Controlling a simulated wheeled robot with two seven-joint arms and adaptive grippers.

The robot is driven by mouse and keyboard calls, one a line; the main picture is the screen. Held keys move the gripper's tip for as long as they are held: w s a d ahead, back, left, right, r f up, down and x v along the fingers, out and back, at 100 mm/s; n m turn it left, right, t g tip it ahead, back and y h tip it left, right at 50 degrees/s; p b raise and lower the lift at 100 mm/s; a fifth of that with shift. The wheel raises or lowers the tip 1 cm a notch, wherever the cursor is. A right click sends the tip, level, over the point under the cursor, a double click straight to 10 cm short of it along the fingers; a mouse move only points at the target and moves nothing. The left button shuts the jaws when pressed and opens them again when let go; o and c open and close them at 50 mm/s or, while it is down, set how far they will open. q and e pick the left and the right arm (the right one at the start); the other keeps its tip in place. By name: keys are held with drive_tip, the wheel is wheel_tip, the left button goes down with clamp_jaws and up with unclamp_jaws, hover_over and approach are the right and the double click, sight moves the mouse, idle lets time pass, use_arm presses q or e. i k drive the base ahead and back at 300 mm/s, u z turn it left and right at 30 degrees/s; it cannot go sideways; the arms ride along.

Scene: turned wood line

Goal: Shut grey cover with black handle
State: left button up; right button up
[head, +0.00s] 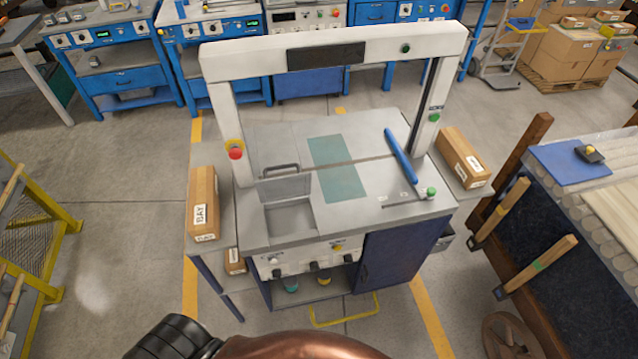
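The grey cover (284,188) is on the left part of the strapping machine's grey top (340,218). It appears raised, at the back side of a square recess (290,219), which is open to view. Its dark handle (281,168) runs along the cover's upper edge.
A white arch (225,122) stands over the machine. A red button (235,153) is on its left post. A blue bar (402,157) lies right of the cover. Cardboard boxes flank the machine on the left (202,203) and right (462,158).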

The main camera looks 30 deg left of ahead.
sight(278, 189)
drive_tip(key=z, duration=2.2)
drive_tip(key=k, duration=2.7)
drive_tip(key=z, duration=2.45)
drive_tip(key=k, duration=2.15)
drive_tip(key=u, duration=2.65)
